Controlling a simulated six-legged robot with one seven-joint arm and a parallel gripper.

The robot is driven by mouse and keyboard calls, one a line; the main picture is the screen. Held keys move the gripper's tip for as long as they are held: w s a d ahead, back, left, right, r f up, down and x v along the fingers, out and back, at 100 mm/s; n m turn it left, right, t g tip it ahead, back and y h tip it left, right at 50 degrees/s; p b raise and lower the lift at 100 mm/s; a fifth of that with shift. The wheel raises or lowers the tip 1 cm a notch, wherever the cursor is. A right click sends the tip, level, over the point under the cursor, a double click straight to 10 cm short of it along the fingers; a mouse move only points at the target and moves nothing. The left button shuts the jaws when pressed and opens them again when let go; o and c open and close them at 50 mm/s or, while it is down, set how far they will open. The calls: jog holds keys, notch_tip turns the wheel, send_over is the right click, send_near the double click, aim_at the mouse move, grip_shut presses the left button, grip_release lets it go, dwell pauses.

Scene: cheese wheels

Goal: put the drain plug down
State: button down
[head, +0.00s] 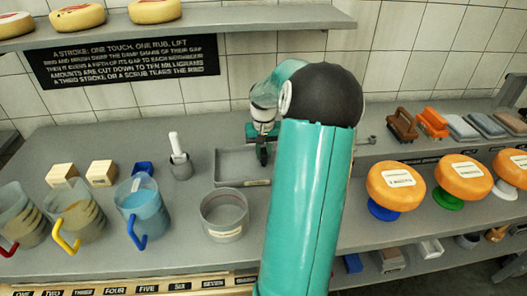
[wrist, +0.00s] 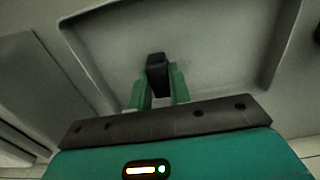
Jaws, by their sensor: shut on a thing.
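The drain plug (wrist: 157,68) is a small black block in the wrist view, held between the two green fingers of my gripper (wrist: 158,86). In the head view my gripper (head: 262,138) is partly hidden by my arm, and the dark plug (head: 262,155) hangs below it. Both are over a shallow grey basin (head: 231,182) set in the counter. The basin's floor and slanted walls (wrist: 85,62) fill much of the wrist view. I cannot tell whether the plug touches the floor. My arm hides the basin's right side.
A grey round pot (head: 225,228) stands in front of the basin. A small cup with a white-handled tool (head: 179,158) and a blue-handled jug (head: 143,212) stand to the left. Orange cheese wheels (head: 396,186) on stands and several brushes (head: 402,123) are to the right.

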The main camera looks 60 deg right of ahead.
aim_at(263, 152)
jog(key=c, duration=1.3)
grip_release()
jog(key=shift+f, duration=0.15)
notch_tip(263, 152, up, 12)
jog(key=shift+r, duration=0.2)
jog(key=w+a+r+n+t+h, duration=0.1)
jog(key=w+a+r+n, duration=0.15)
jog(key=a, duration=0.95)
jog(key=w+a+r+n+h, duration=0.1)
jog(key=w+a+r+n, duration=0.15)
jog(key=a, duration=0.85)
jog(key=s+a+n+t, duration=0.1)
jog(key=s+a, duration=0.2)
jog(key=a, duration=0.4)
jog(key=s+a+f+n+t+y, duration=0.1)
jog(key=s+a+n+t, duration=0.1)
jog(key=s+a, duration=0.2)
jog(key=s+a+n+t+y, duration=0.1)
jog(key=s+a, duration=0.3)
jog(key=a, duration=0.6)
jog(key=shift+a+f+n+t, duration=0.15)
jog(key=shift+f+n+t, duration=0.15)
jog(key=shift+n, duration=0.1)
